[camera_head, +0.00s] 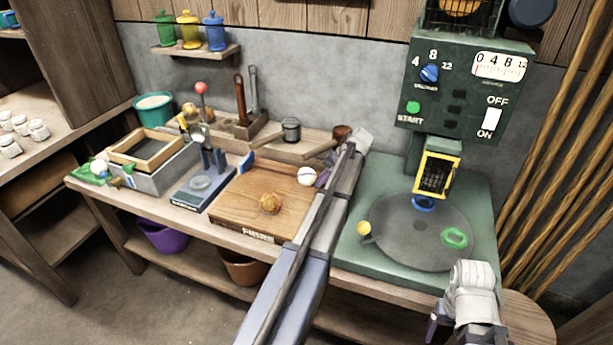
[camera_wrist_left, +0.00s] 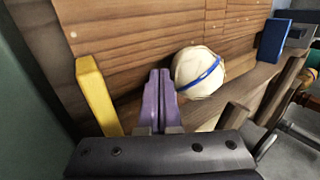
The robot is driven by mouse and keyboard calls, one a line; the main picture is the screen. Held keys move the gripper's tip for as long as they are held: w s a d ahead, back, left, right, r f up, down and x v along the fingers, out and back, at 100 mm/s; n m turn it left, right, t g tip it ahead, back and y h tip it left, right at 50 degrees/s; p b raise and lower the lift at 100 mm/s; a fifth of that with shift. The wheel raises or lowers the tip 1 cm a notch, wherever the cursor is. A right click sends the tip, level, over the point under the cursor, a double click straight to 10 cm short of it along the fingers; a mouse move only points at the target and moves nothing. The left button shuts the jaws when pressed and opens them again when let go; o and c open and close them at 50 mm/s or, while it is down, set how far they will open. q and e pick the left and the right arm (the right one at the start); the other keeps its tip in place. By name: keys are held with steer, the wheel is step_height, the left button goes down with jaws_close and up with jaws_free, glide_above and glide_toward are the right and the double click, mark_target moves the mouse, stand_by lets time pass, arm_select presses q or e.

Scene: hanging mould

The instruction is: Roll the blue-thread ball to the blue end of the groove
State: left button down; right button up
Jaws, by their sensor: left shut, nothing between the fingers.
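The white ball with a blue thread (camera_wrist_left: 200,72) sits in a wooden groove along the back of a wooden board (camera_head: 228,211); it also shows in the head view (camera_head: 307,177). A blue block (camera_wrist_left: 274,42) marks one end of the groove; it also shows in the head view (camera_head: 246,162). A yellow block (camera_wrist_left: 98,95) marks the other end. My left gripper (camera_wrist_left: 160,97) has its purple fingers shut and empty, on the yellow side of the ball, very close to it; contact is unclear. My right gripper (camera_head: 432,326) is partly seen at the lower right.
A tan round piece (camera_head: 269,203) sits on the board. A grey-blue stand (camera_head: 202,185) is left of it, and a grey box with a wooden frame (camera_head: 150,165) lies further left. A green machine with a grey disc (camera_head: 415,231) stands right. A grey pot (camera_head: 291,130) is behind.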

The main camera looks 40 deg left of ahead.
mark_target(267, 174)
arm_select(q)
steer(key=s+a, duration=0.1)
steer(key=a, duration=0.5)
steer(key=s+a, duration=0.1)
steer(key=a, duration=0.5)
steer(key=s+a, duration=0.2)
steer(key=a, duration=0.4)
steer(key=shift+s, duration=0.1)
steer(key=shift+w+d+r+p, duration=0.1)
steer(key=shift+d+r+p, duration=0.2)
steer(key=shift+d, duration=0.25)
steer(key=shift+w+d+r+p, duration=0.1)
steer(key=shift+d+r+p, duration=0.2)
steer(key=shift+d, duration=0.25)
steer(key=shift+w+d+r, duration=0.15)
steer(key=shift+d, duration=0.35)
step_height(267, 174, up, 7)
steer(key=p, duration=0.7)
